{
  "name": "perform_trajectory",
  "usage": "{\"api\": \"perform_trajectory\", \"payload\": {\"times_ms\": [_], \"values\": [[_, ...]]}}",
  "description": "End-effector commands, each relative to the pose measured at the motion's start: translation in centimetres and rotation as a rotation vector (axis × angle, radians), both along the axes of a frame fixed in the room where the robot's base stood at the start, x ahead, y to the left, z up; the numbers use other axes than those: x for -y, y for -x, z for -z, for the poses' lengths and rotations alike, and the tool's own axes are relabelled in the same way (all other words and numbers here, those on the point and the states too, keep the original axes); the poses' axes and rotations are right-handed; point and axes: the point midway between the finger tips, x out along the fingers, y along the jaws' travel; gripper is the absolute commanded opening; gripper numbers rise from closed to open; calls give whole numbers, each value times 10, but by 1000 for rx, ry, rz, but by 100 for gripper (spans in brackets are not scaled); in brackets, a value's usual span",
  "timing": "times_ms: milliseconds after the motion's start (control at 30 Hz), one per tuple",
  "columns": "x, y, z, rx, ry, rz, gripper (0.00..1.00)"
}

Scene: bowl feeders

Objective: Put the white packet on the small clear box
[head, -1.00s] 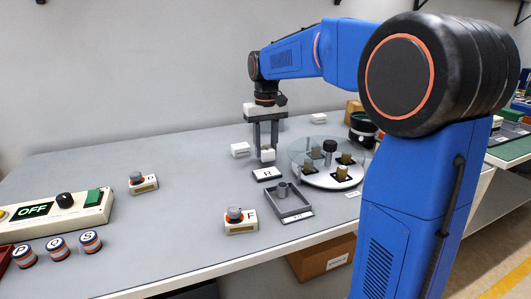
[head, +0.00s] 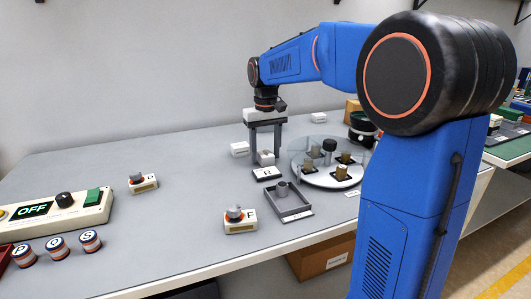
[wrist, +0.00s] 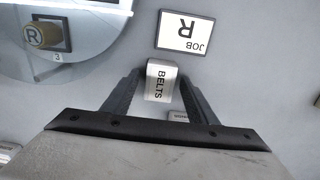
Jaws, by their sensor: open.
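A small white packet marked BELTS (wrist: 161,82) sits between the spread fingers of my gripper (wrist: 158,95), with gaps at its sides. In the head view my gripper (head: 265,152) reaches straight down around the same white packet (head: 265,158), just behind the R card. The jaws are open. I cannot make out a clear box; whether anything lies under the packet is hidden. A second small white box (head: 240,149) stands just left of the gripper, and it shows partly behind the fingers in the wrist view (wrist: 178,116).
The JOB R card (head: 267,174) lies in front of the packet. A round clear-covered dial (head: 319,176) with several pegs is close on the right. A grey tray (head: 291,206) is in front. Another white box (head: 319,118) stands behind. The table's left middle is mostly free.

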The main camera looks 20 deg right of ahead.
Motion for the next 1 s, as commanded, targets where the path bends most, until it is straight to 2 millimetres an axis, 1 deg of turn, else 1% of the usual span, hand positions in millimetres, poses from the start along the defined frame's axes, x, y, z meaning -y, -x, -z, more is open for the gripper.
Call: {"api": "perform_trajectory", "payload": {"times_ms": [167, 400, 600, 700, 867, 933, 1000], "values": [[0, -1, -22, 3, 0, 0, 53], [0, -1, -69, 3, 0, 0, 53], [0, -1, -101, 2, 0, 0, 53], [0, 0, -111, 1, 0, 0, 53], [0, 0, -119, 2, 0, -17, 52], [0, 0, -122, 1, 0, -61, 52], [0, 0, -124, 1, 0, -141, 52]]}}
